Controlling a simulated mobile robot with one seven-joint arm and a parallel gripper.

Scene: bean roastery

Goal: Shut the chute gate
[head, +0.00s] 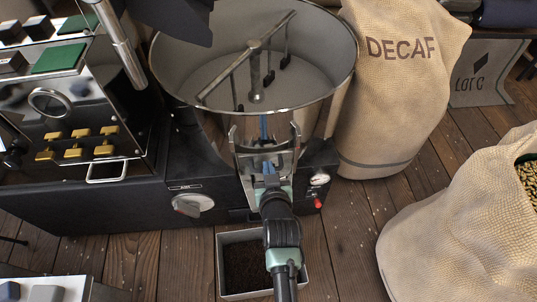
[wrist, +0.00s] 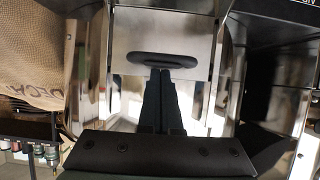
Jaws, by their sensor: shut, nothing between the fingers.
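The chute gate (head: 249,163) is a steel plate between two upright rails on the front of the round cooling pan (head: 185,97). In the wrist view the gate plate (wrist: 195,40) carries a dark oval handle (wrist: 162,60). My gripper (head: 268,166) is in front of the gate, its fingers together and empty. In the wrist view my gripper (wrist: 160,76) has its tips at the handle's near edge; I cannot tell whether they touch it. My gripper hides part of the gate in the head view, and how far the gate stands open is unclear.
A grey bin (head: 228,250) with dark contents stands on the floor below the chute. A red-tipped knob (head: 318,203) and a gauge (head: 320,179) are close on the right. A DECAF sack (head: 390,100) stands right of the pan, and an open sack (head: 460,230) is nearer.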

